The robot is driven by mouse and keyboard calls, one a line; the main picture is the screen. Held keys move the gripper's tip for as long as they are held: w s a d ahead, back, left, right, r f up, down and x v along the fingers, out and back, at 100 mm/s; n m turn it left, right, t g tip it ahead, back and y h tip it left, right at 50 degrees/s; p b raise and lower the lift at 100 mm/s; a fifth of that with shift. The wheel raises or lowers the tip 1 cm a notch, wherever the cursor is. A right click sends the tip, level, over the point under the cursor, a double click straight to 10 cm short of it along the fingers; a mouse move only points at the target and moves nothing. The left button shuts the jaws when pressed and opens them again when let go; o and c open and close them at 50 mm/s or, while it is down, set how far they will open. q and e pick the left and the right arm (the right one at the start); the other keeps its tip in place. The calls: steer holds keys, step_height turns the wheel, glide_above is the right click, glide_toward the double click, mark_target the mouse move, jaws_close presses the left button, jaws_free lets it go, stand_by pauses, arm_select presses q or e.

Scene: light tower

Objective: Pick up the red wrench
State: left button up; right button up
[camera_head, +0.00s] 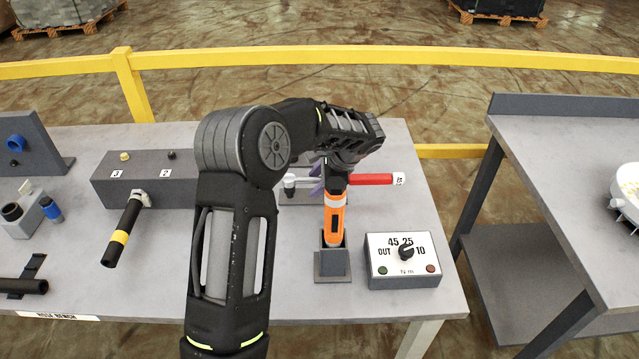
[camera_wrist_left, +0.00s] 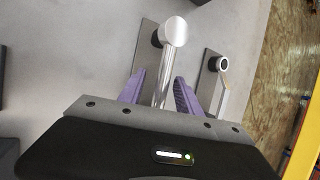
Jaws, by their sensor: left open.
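The red wrench (camera_head: 370,179) lies across the bench, with its red handle pointing right and a white tagged end. Its silver shaft and round head (camera_wrist_left: 174,32) show in the left wrist view, the head over a dark holder plate (camera_wrist_left: 146,45). My left gripper (camera_head: 317,176) is over the shaft. Its purple fingers (camera_wrist_left: 161,95) are open, one on each side of the shaft; I cannot tell whether they touch it. My arm hides part of the shaft in the head view. My right gripper is not in view.
An orange-handled tool (camera_head: 334,215) stands upright in a dark holder in front of the shaft. A dial box (camera_head: 404,268) sits to its right. A second silver tool (camera_wrist_left: 221,92) on a plate is near my right-hand finger in the wrist view. A dark box (camera_head: 140,185) stands left.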

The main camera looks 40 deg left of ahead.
arm_select(q)
steer(key=shift+c, duration=0.3)
jaws_close()
stand_by(1.1)
